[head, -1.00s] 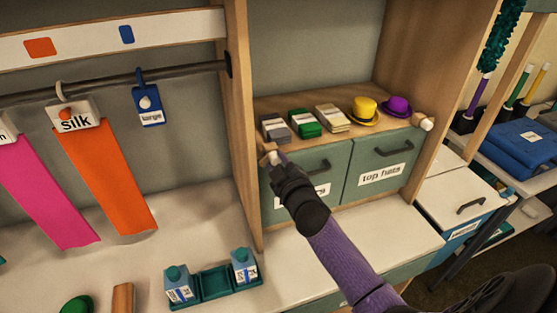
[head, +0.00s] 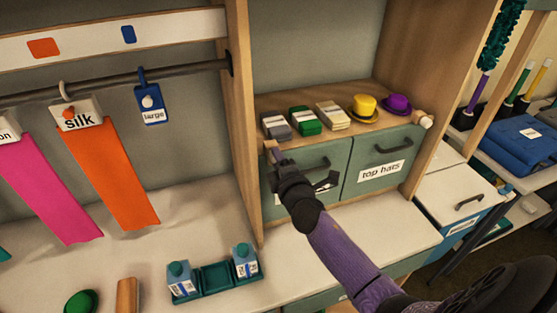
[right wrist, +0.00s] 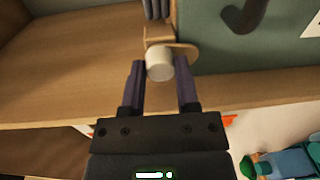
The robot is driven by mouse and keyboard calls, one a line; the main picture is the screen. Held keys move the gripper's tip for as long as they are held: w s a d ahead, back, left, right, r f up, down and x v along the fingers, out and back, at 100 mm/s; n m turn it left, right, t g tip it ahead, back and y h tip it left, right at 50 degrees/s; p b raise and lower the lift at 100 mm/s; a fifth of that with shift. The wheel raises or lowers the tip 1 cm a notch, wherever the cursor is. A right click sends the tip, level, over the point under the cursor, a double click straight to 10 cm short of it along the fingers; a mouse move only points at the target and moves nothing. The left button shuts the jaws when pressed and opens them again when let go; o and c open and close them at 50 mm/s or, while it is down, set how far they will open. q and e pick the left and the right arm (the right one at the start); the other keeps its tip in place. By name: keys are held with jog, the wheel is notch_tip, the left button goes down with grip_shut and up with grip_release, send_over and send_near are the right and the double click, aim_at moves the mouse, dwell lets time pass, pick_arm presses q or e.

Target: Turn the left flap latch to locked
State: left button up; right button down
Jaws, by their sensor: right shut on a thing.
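The left flap latch (head: 269,145) is a small wooden piece at the upper left corner of the left green flap (head: 335,152). My right gripper (head: 276,158) is at this latch, its forearm crossing the flap. In the right wrist view its two dark fingers (right wrist: 160,72) are shut on the latch's pale round knob (right wrist: 159,64). A thin wooden tab (right wrist: 187,51) shows beside the knob, reaching right towards the green flap. The latch's exact angle is hard to tell in the head view because the gripper partly hides it. My left gripper is not in view.
The right flap (head: 385,160), labelled top hats, has its own latch (head: 424,120) at its upper right. Boxes and a yellow hat (head: 364,105) stand on the shelf above. A wooden upright (head: 240,130) is close left of my gripper.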

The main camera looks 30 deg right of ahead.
jog(key=shift+n, duration=0.6)
jog(key=shift+c, duration=1.7)
grip_release()
jog(key=v, duration=1)
jog(key=shift+p, duration=0.3)
